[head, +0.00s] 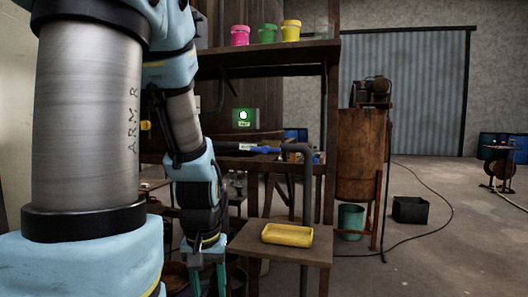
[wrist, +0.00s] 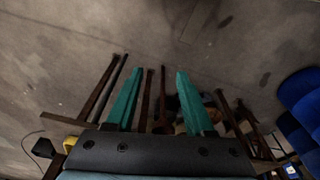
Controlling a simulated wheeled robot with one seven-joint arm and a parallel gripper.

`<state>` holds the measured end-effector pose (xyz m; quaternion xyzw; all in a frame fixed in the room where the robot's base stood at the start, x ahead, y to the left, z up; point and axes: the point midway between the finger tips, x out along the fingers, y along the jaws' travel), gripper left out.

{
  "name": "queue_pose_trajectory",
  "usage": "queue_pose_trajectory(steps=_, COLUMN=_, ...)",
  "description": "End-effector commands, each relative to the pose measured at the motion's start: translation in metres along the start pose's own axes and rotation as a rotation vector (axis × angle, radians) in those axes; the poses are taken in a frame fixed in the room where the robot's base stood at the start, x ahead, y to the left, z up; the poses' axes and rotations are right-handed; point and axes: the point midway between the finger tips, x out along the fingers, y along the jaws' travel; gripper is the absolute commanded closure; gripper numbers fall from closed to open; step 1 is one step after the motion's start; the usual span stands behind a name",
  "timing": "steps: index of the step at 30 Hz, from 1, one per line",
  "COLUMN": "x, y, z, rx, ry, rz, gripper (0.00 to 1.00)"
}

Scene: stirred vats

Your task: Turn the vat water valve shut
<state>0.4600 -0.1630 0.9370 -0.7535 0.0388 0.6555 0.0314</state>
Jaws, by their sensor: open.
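The blue valve handle (head: 262,149) lies along a dark pipe (head: 302,150) in front of the wooden vat (head: 230,80) in the head view. The handle looks roughly in line with the pipe; its exact angle is hard to tell. My gripper (head: 207,280) hangs low, left of and below the valve, pointing down, with its teal fingers apart and empty. In the wrist view my gripper (wrist: 156,80) is also open with nothing between the fingers. The valve cannot be made out in the wrist view.
A yellow tray (head: 287,235) sits on a low wooden stand (head: 265,253) right of my gripper. Pink, green and yellow buckets (head: 265,33) stand on the upper shelf. A rusty tank (head: 360,155) stands right, near a black crate (head: 410,209). Open floor lies at right.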

Motion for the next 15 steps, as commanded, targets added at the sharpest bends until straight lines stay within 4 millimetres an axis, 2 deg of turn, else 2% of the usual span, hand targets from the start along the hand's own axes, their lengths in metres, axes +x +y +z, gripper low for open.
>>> queue_pose_trajectory(steps=5, x=0.007, y=-0.001, z=-0.011, rx=0.016, ry=-0.008, rz=-0.014, gripper=0.47)
queue_pose_trajectory(steps=8, x=0.022, y=-0.005, z=-0.040, rx=0.048, ry=-0.029, rz=-0.062, gripper=0.47)
queue_pose_trajectory(steps=11, x=0.042, y=-0.015, z=-0.085, rx=0.093, ry=-0.052, rz=-0.172, gripper=0.47)
queue_pose_trajectory(steps=12, x=0.048, y=-0.020, z=-0.107, rx=0.110, ry=-0.055, rz=-0.234, gripper=0.47)
queue_pose_trajectory(steps=15, x=0.055, y=-0.031, z=-0.162, rx=0.147, ry=-0.040, rz=-0.420, gripper=0.47)
